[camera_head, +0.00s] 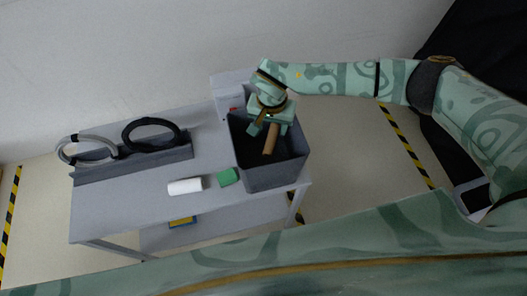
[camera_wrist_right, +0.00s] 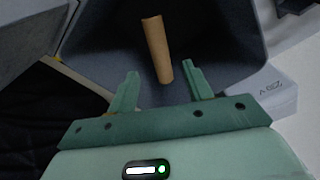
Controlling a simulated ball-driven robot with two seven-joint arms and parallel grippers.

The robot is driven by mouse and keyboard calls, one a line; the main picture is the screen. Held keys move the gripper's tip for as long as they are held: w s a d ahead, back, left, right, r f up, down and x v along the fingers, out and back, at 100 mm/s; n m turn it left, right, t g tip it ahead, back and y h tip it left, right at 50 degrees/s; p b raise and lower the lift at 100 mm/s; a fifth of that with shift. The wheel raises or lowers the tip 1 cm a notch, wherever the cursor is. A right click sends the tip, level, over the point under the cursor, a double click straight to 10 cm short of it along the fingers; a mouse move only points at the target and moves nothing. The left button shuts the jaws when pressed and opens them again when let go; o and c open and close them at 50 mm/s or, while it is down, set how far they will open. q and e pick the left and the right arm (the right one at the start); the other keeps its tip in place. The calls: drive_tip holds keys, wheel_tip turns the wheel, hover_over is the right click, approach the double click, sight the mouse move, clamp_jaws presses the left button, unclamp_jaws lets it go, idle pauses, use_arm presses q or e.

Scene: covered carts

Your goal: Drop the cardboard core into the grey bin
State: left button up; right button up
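The cardboard core (camera_head: 271,139) is a brown tube within the opening of the grey bin (camera_head: 272,178), tilted. My right gripper (camera_head: 264,127) is above the bin. In the right wrist view the core (camera_wrist_right: 157,49) shows beyond the open fingers of my right gripper (camera_wrist_right: 160,68), with clear gaps on both sides and neither finger touching it. The dark inside of the bin (camera_wrist_right: 215,40) surrounds it. I cannot tell whether the core rests on the bin's floor or is in the air. My left gripper is not in view.
The bin stands at the right end of a grey cart (camera_head: 135,205). A white roll (camera_head: 185,187) and a green block (camera_head: 228,177) lie left of it. Two rings, grey (camera_head: 70,160) and black (camera_head: 150,122), stand on a holder. A white box (camera_head: 228,85) is behind the bin.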

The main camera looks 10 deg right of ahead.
wheel_tip(320, 180, up, 16)
drive_tip(key=s+b, duration=0.1)
drive_tip(key=shift+s+a, duration=0.25)
drive_tip(key=shift+a, duration=0.2)
idle(0.3)
